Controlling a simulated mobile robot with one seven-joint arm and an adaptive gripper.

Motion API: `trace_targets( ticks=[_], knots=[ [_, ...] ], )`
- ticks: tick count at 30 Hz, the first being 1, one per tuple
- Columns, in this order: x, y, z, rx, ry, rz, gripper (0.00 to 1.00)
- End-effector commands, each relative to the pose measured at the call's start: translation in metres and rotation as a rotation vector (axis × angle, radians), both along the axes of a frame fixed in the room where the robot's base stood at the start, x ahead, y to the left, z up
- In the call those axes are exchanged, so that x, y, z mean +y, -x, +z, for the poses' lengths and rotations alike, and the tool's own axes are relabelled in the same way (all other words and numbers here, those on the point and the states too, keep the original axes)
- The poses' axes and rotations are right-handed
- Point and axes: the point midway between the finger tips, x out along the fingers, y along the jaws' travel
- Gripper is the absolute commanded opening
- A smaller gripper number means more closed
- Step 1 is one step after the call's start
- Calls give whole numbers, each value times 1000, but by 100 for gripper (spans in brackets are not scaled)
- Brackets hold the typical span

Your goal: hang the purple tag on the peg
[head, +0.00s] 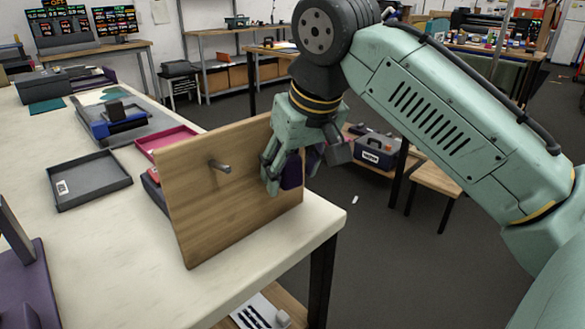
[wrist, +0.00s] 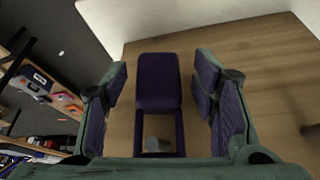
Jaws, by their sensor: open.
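The purple tag (wrist: 158,82) is a dark purple block with a frame-like loop, in front of the wooden board. In the wrist view a grey peg end (wrist: 157,145) shows inside the loop's opening, and the tag's body lies on the table side of it. My gripper (wrist: 160,95) is open, with one finger on each side of the tag and a narrow gap on both sides. In the head view my gripper (head: 290,185) is at the board's right part, partly hiding the tag (head: 292,171) and the peg there. Another grey peg (head: 219,166) stands bare to the left.
The wooden board (head: 205,215) stands upright near the corner of the white table (head: 110,250). A black tray (head: 90,182), a pink tray (head: 165,142) and a purple-based stand (head: 30,285) are on the table. Open floor is to the right.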

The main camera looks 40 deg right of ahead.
Motion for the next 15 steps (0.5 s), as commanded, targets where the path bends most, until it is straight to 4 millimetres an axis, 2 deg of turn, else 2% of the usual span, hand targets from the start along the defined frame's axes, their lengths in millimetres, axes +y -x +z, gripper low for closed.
trace_targets(
  ticks=[10,15],
  knots=[
    [0,1,3,-1,0,0,56],
    [2,8,23,-2,-1,2,56]
  ],
)
